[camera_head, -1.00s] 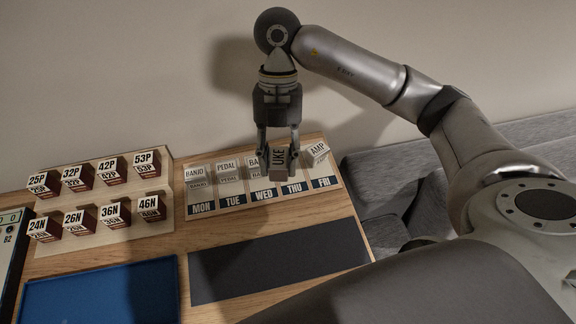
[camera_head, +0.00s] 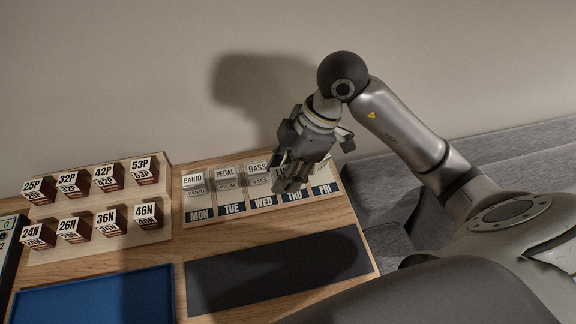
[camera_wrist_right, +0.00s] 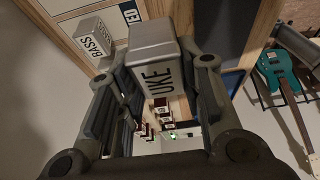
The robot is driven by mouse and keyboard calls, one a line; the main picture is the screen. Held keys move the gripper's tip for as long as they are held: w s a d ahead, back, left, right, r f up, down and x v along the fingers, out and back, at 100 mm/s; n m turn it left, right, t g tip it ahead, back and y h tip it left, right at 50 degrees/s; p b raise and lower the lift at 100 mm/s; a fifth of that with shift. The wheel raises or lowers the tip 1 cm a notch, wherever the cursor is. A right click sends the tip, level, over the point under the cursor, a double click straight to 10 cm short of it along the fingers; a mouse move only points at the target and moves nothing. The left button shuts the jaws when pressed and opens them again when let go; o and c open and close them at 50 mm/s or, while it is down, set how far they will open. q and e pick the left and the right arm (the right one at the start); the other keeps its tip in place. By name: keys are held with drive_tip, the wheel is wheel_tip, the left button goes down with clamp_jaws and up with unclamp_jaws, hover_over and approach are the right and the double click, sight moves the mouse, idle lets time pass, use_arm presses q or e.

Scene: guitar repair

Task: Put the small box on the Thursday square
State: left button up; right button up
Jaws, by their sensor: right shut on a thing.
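The small box (camera_wrist_right: 152,36), silver-grey and lettered UKE, is between the fingers of my right gripper (camera_head: 290,178) in the right wrist view. The right gripper is shut on it and tilted in the head view. There the fingers hide most or all of the box. The gripper is over the day board at the Thursday square (camera_head: 293,197), whose THU label shows partly below the fingertips. I cannot tell whether the box touches the board. My left gripper is not in view.
BANJO (camera_head: 194,183), PEDAL (camera_head: 227,176) and BASS (camera_head: 257,173) boxes stand on the squares to the left. A rack (camera_head: 172,232) of labelled boxes is further left. A dark mat (camera_head: 275,270) and a blue tray (camera_head: 95,298) lie in front, clear.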

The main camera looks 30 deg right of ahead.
drive_tip(key=w+d+f, duration=0.2)
drive_tip(key=w, duration=0.1)
drive_tip(key=w+d+f, duration=0.2)
drive_tip(key=w+f, duration=0.1)
drive_tip(key=w+d+f+p, duration=0.1)
drive_tip(key=w+f, duration=0.2)
drive_tip(key=shift+w+d+f, duration=0.1)
drive_tip(key=shift+w+d, duration=0.3)
drive_tip(key=shift+w+d+f, duration=0.25)
drive_tip(key=shift+w+f, duration=0.15)
drive_tip(key=shift+f, duration=0.25)
wheel_tip(320, 180, down, 2)
drive_tip(key=shift+f+p, duration=0.2)
drive_tip(key=shift+p, duration=0.4)
drive_tip(key=shift+f, duration=0.2)
drive_tip(key=shift+f, duration=0.1)
drive_tip(key=o, duration=1.1)
